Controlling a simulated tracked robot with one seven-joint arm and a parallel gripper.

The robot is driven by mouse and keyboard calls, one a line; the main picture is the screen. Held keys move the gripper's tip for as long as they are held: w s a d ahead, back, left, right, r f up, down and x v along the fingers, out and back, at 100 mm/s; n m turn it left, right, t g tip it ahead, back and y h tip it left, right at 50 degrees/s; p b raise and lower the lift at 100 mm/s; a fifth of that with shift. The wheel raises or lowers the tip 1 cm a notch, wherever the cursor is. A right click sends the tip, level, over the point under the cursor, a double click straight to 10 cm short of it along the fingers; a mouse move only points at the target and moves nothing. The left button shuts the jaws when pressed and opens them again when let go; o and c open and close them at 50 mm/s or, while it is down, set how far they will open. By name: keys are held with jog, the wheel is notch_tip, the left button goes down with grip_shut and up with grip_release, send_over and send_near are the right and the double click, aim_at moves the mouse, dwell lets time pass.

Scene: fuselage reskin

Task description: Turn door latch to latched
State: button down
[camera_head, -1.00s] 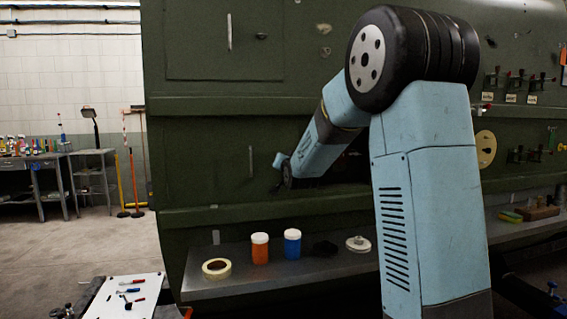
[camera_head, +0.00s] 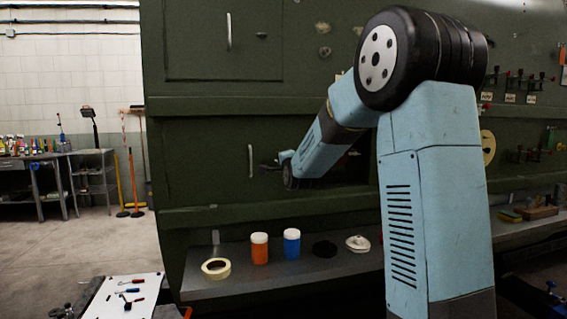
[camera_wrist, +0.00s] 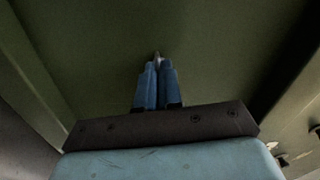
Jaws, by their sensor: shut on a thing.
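The green door panel with a pale vertical handle (camera_head: 250,161) is left of my arm in the head view. My gripper (camera_head: 268,166) is just right of that handle, at the panel. In the wrist view the blue fingers of my gripper (camera_wrist: 158,66) are closed together on the door latch (camera_wrist: 157,55), of which only a small pale bit shows between the tips. The rest of the latch is hidden by the fingers, so its angle cannot be told.
A grey shelf (camera_head: 300,270) below holds a tape roll (camera_head: 216,268), an orange jar (camera_head: 260,249), a blue jar (camera_head: 292,243) and a pale disc (camera_head: 357,243). A horizontal green rib (camera_head: 215,214) runs under the panel.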

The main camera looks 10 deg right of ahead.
jog(key=shift+d+f+m, duration=0.2)
jog(key=shift+m, duration=0.9)
jog(key=c, duration=1.6)
grip_release()
jog(key=o, duration=0.3)
jog(key=shift+a+r, duration=0.1)
jog(key=s, duration=1.3)
jog(key=shift+s, duration=0.4)
jog(key=s+f+n+g, duration=0.2)
jog(key=s+n+g, duration=0.2)
jog(key=s, duration=0.7)
jog(key=s+f+n+g, duration=0.3)
jog(key=s+n, duration=0.5)
jog(key=s, duration=0.4)
jog(key=s+f+n+g, duration=0.2)
jog(key=s+n+g, duration=0.3)
jog(key=s, duration=0.6)
jog(key=shift+s+f+n, duration=0.4)
jog(key=shift+n, duration=0.1)
